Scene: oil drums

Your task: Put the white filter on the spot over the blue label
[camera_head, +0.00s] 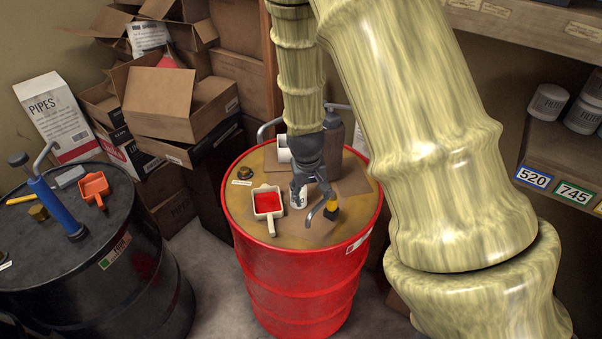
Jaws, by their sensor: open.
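A small white filter (298,198) with dark marking stands on the red drum's lid, close beside my gripper's left finger. My gripper (313,194) points down over the lid and is open. Whether it touches the filter, or has it between its fingers, I cannot tell. The blue label (532,177), reading 520, is on the right shelf's front edge. The shelf spot (545,150) over it is bare near the edge, with a white filter (547,103) farther back.
On the red drum (303,285) are a white scoop with red contents (268,203), a dark bottle (333,145) and a curved metal spout (318,209). More white filters (583,116) stand over the green label (575,194). A black drum (90,270) and boxes stand left.

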